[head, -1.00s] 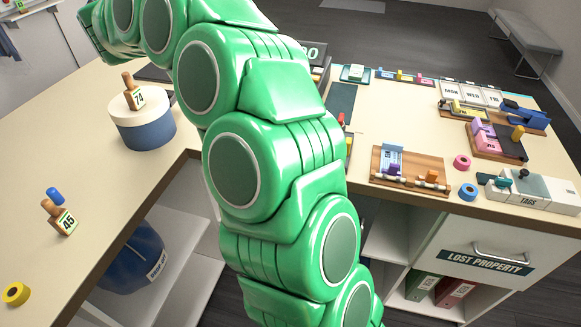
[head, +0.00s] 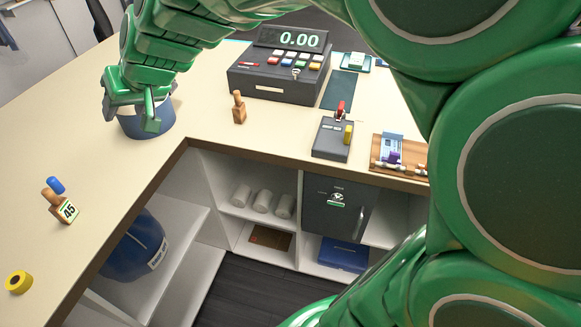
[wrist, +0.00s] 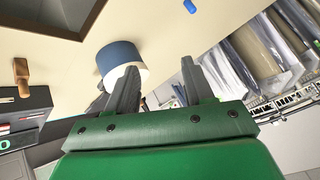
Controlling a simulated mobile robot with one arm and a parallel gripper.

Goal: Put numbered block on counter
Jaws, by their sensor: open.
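A wooden block with a number tag reading 45 or A5 (head: 62,207) stands at the left of the counter (head: 75,135) in the head view. Another wooden peg-shaped block (head: 239,108) stands on the counter before the till; no number shows on it. My gripper (head: 141,108) is over the round blue container (head: 150,128) and hides its top. The block tagged 74, on that container earlier, cannot be seen now. In the wrist view my gripper (wrist: 163,88) is open, its fingers apart, with the white-and-blue container (wrist: 120,58) beyond the left finger.
A till (head: 282,72) stands behind the wooden peg. A grey device (head: 333,138) and a wooden tray (head: 392,155) are to its right. A blue peg (head: 55,185) and a yellow ring (head: 18,282) lie at the left. Counter between container and the 45 block is clear.

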